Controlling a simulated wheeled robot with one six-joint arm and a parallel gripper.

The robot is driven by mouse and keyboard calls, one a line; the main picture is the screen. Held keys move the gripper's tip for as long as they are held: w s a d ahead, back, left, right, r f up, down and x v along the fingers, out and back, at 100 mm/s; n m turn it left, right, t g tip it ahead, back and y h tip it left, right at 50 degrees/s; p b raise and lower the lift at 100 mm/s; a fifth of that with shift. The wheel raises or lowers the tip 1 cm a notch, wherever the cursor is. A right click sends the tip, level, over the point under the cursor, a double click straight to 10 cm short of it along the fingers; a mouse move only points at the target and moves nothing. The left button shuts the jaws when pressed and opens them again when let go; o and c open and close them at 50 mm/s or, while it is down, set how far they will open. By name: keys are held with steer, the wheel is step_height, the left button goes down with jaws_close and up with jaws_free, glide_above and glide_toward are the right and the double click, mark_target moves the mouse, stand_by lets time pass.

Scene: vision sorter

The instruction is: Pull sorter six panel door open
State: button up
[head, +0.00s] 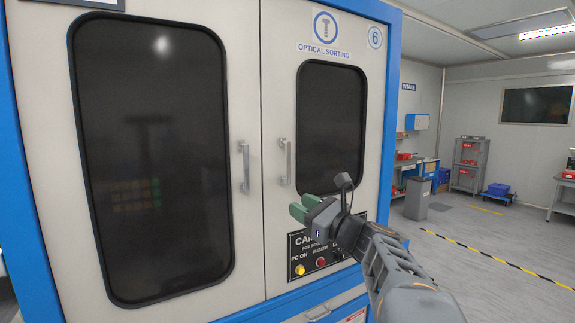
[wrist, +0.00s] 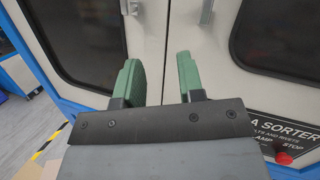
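The sorter cabinet carries a "6" sign (head: 375,37) and has two closed door panels. The wide left door (head: 245,60) has a large dark window and a vertical grey handle (head: 244,166) at its right edge. The narrow right door (head: 277,100) has a smaller dark window and a handle (head: 285,161) at its left edge. My gripper (head: 298,208) is in front of the right door, below its handle. In the wrist view my gripper (wrist: 158,75) has its green fingers apart with nothing between them. A handle (wrist: 206,12) shows beyond the fingers, not touched.
Open floor (head: 455,225) lies to the right, with a grey bin (head: 417,198) and shelving (head: 468,163) farther back.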

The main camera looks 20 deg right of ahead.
mark_target(289, 160)
steer(key=d+r+m+t+h, duration=0.2)
steer(key=d+r+m+t, duration=0.1)
steer(key=d+r+m, duration=0.15)
steer(key=shift+n, duration=0.25)
steer(key=p+x, duration=0.4)
steer(key=x, duration=0.9)
steer(key=shift+w+d+p, duration=0.15)
steer(key=shift+w+p, duration=0.05)
steer(key=shift+p, duration=0.2)
steer(key=shift+c, duration=0.2)
jaws_close()
